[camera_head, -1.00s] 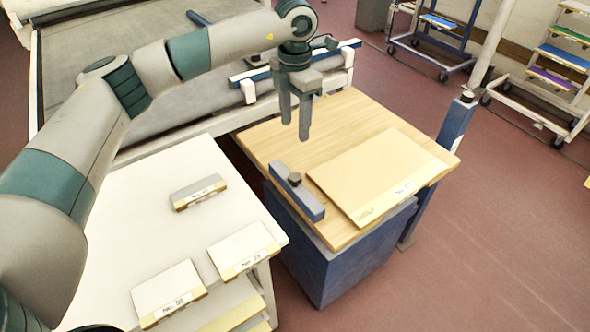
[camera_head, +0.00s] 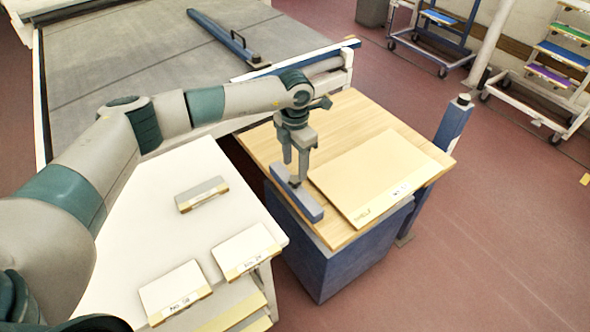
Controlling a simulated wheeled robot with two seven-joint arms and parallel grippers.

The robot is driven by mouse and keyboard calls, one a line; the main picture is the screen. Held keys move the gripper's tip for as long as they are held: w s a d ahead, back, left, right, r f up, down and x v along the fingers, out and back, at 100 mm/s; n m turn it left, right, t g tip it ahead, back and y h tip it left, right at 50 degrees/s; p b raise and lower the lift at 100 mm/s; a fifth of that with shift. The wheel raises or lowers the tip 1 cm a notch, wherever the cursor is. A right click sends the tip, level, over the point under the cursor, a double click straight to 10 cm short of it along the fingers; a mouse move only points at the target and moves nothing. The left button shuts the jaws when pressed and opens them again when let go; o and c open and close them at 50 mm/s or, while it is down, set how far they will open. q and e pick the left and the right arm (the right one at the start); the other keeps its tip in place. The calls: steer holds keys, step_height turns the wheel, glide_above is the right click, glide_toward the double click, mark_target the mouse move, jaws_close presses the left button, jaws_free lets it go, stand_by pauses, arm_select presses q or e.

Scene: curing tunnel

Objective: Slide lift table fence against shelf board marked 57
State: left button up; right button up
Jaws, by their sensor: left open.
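The shelf board (camera_head: 375,174) is a flat tan panel lying on the wooden top of the lift table (camera_head: 262,141). It has "SHELF" along its near edge and a small white label too blurred to read surely. The fence (camera_head: 310,206) is a short grey-blue bar on the tabletop, left of the board and roughly parallel to it. A strip of bare wood shows between them. My left gripper (camera_head: 295,174) points down over the fence, open, its fingers at the fence's knob, which they partly hide. I cannot tell whether they touch it. My right gripper is out of view.
A white table (camera_head: 150,220) at left carries several small labelled boards, including one marked 08 (camera_head: 175,291). A large grey bed (camera_head: 120,60) with a blue bar lies behind. A blue post (camera_head: 453,125) stands at the lift table's right. Rack carts are at upper right.

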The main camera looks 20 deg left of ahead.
mark_target(295, 179)
arm_select(q)
steer(key=shift+f+p, duration=0.55)
steer(key=shift+f, duration=1.85)
steer(key=shift+c, duration=0.2)
jaws_close()
steer(key=shift+w+d+f+b, duration=0.1)
steer(key=shift+w+d+b, duration=0.15)
steer(key=shift+b, duration=0.35)
steer(key=w+d+b, duration=0.1)
steer(key=b, duration=0.1)
steer(key=w+d+b, duration=0.1)
steer(key=b, duration=0.1)
steer(key=shift+w+f, duration=0.1)
steer(key=shift+w, duration=0.2)
steer(key=shift+w+d+r+b, duration=0.25)
steer(key=shift+w+d+b, duration=0.05)
steer(key=shift+w+b, duration=0.2)
steer(key=shift+r, duration=0.1)
steer(key=shift+o, duration=0.2)
jaws_free()
